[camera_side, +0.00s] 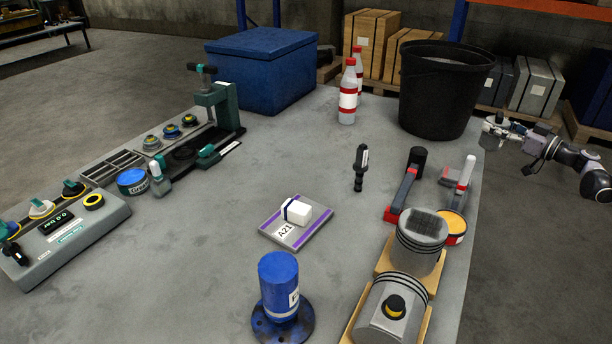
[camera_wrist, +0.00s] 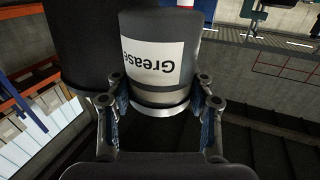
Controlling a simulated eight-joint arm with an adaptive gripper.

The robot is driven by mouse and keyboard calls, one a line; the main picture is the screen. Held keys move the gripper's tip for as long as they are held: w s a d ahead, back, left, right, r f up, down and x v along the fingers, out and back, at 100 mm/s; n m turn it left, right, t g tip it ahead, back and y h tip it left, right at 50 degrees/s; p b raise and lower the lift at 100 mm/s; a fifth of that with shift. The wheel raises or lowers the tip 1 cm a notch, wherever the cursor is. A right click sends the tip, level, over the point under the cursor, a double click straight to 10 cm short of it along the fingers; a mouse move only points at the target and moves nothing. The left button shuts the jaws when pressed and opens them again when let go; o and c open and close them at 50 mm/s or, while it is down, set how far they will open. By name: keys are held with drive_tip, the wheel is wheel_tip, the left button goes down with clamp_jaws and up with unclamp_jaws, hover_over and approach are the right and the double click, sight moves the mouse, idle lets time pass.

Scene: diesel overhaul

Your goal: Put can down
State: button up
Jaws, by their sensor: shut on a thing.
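My gripper (camera_wrist: 162,105) is shut on a dark grey can (camera_wrist: 188,30) with a white "Grease" label, which appears upside down in the wrist view. In the side view my gripper (camera_side: 496,132) is at the right, beside the black bin and past the table's right edge. Another can marked "Grease", with a blue top (camera_side: 132,178), stands on the grey table (camera_side: 250,165) at the left, near the green press.
Red-capped bottles (camera_side: 348,95), clamps (camera_side: 405,185) and pistons (camera_side: 415,250) occupy the right side. The table's middle has free room around the A21 plate (camera_side: 284,236).

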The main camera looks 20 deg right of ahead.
drive_tip(key=shift+w+a+f, duration=0.9)
drive_tip(key=shift+f, duration=0.45)
drive_tip(key=shift+w+a+f, duration=0.85)
drive_tip(key=shift+w+f, duration=0.1)
drive_tip(key=shift+f, duration=0.45)
drive_tip(key=shift+w+a+f, duration=0.9)
drive_tip(key=shift+f, duration=0.45)
drive_tip(key=shift+f, duration=0.15)
drive_tip(key=o, duration=1.4)
drive_tip(key=shift+f, duration=0.1)
drive_tip(key=v, duration=0.9)
drive_tip(key=shift+s+d+r, duration=0.15)
drive_tip(key=shift+s+r, duration=0.2)
drive_tip(key=shift+o, duration=0.5)
drive_tip(key=shift+s+d, duration=0.15)
drive_tip(key=shift+s, duration=0.4)
